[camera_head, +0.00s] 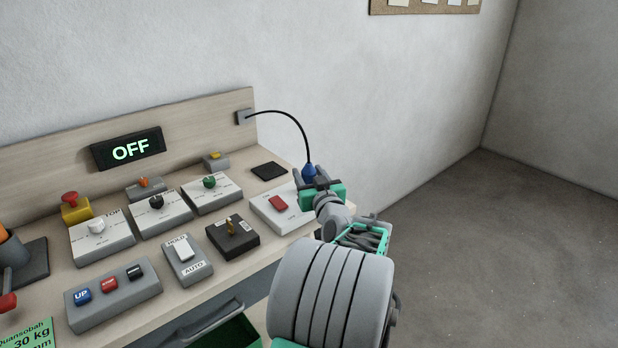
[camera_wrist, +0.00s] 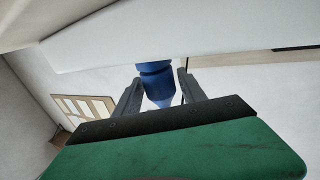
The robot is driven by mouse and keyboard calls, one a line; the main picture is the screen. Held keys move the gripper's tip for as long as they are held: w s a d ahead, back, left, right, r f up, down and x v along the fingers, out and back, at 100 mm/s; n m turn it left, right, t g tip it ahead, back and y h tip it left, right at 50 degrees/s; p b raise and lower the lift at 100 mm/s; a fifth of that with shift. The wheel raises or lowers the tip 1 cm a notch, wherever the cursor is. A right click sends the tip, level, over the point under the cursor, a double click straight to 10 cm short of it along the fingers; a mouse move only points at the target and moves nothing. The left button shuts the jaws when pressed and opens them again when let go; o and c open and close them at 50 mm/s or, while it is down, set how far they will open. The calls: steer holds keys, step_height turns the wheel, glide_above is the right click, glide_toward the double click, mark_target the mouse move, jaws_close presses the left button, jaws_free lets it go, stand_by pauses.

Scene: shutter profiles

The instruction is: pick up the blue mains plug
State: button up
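The blue mains plug (camera_head: 309,170) stands at the right end of the bench, near the white box with the red switch. A black cable arcs to it from the wall plate. My gripper (camera_head: 311,182) is at the plug, reaching in from the front right. In the wrist view the plug (camera_wrist: 157,82) lies between the two grey fingers of my gripper (camera_wrist: 160,78). The fingers look open, with a thin gap showing on the right side. Contact on the left side is unclear. The plug's far end is hidden by a pale edge.
The white box with the red switch (camera_head: 296,214) is close to the left of my gripper. Its neighbours are a black box with a brass toggle (camera_head: 247,245) and a flat black pad (camera_head: 269,171). The wall plate (camera_head: 241,117) holds the cable's other end. Open floor lies right.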

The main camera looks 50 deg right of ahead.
jaws_close()
steer(key=shift+r, duration=0.1)
stand_by(0.3)
